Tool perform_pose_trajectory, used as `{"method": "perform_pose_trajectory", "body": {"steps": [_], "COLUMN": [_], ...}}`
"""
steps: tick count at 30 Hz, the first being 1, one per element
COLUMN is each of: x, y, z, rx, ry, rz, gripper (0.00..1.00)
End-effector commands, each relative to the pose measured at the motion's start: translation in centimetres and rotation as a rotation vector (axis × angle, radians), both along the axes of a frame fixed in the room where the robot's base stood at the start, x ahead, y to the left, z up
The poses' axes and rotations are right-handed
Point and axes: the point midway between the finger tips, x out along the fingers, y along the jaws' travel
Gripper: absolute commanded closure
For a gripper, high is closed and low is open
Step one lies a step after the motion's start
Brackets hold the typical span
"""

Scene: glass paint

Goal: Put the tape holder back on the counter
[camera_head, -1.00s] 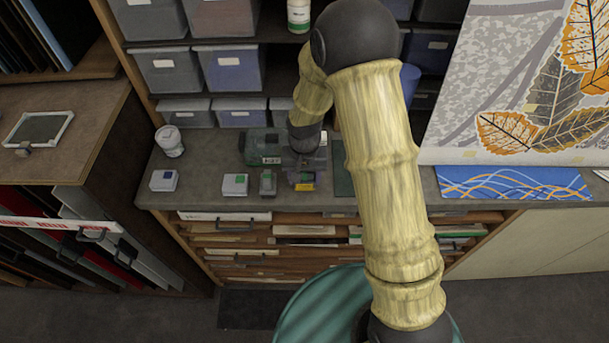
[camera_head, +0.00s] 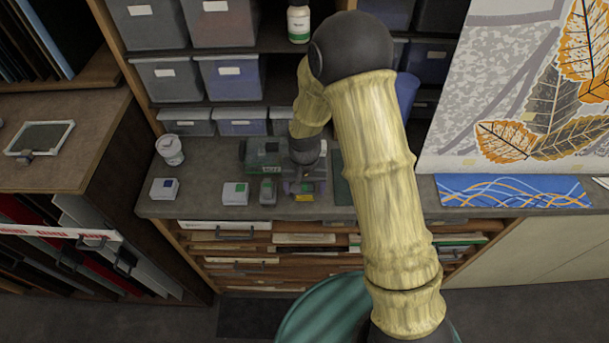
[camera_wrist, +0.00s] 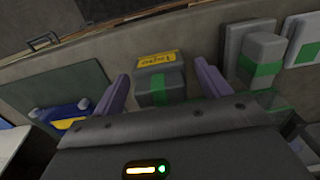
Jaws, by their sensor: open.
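A small grey box with a yellow label and a green patch (camera_wrist: 160,80) stands on the counter (camera_head: 205,156); I take it for the tape holder, though the lettering is hard to read. It also shows in the head view (camera_head: 305,191), partly hidden under my gripper. My gripper (camera_wrist: 163,80) is open and points down at the counter. Its two purple fingers lie either side of the box, with visible gaps. I cannot tell how far the fingertips reach down beside it.
A grey block with a green band (camera_wrist: 262,55) stands close beside one finger; a flat box with a green square (camera_head: 235,193) lies beyond it. A blue item with a yellow label (camera_wrist: 62,115) lies by the other finger. A green machine (camera_head: 262,155) stands behind.

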Motion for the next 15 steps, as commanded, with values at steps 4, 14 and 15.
{"method": "perform_pose_trajectory", "body": {"steps": [4,14,15], "x": [0.1,0.1,0.2], "y": [0.0,0.0,0.0], "z": [1.3,6.8,7.5], "rx": [0.002,0.003,0.002], "ry": [-0.004,-0.007,-0.006], "rz": [0.000,-0.001,-0.001], "gripper": [0.24,0.24,0.24]}}
